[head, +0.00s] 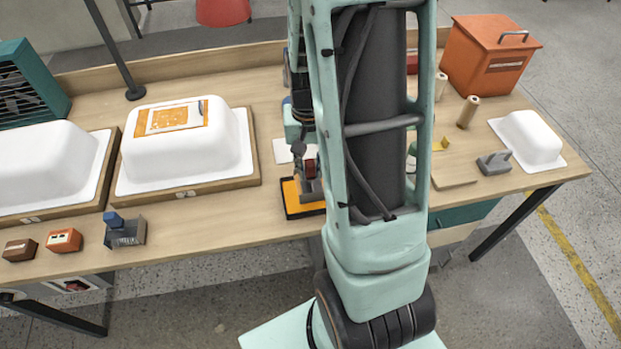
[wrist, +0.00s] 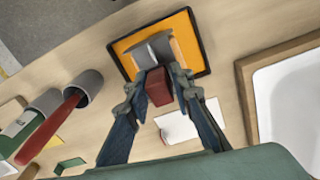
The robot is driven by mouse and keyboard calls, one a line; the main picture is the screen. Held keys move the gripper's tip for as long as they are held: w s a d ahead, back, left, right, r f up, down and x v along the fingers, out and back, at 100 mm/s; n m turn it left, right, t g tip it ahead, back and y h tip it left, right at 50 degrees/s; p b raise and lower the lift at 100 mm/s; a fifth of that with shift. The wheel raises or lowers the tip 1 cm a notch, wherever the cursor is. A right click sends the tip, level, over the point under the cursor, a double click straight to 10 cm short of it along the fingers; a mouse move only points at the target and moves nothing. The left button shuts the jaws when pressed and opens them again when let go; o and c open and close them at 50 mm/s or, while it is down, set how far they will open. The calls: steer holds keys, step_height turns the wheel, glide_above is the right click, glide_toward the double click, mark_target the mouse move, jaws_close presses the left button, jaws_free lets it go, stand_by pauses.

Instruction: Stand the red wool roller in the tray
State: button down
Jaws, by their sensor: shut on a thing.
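The tray (head: 289,190) is orange with a black rim and lies flat near the table's front edge; it also shows in the wrist view (wrist: 189,42). My gripper (wrist: 160,82) is shut on the red block-shaped part of what looks like the red wool roller (wrist: 158,88). A wide grey part (wrist: 153,48) joins its far end and lies over the orange floor of the tray. In the head view the red part (head: 310,168) shows over the tray between my dark fingers. I cannot tell if the roller touches the tray. My arm hides part of the table.
A white tub shell (head: 185,155) on a wooden board stands left of the tray. In the wrist view, grey cups (wrist: 86,84), one with a red-handled tool (wrist: 48,126), stand to the left. A white sheet (wrist: 195,122) lies close by.

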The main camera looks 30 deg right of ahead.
mark_target(311, 177)
steer(key=shift+d+f+b, duration=0.1)
steer(key=shift+f+b, duration=0.9)
steer(key=shift+f, duration=0.65)
steer(key=shift+f, duration=0.25)
steer(key=c, duration=1.7)
jaws_free()
steer(key=shift+r, duration=0.1)
step_height(311, 177, up, 12)
steer(key=shift+r+p, duration=0.2)
steer(key=shift+p, duration=0.25)
steer(key=shift+w, duration=0.1)
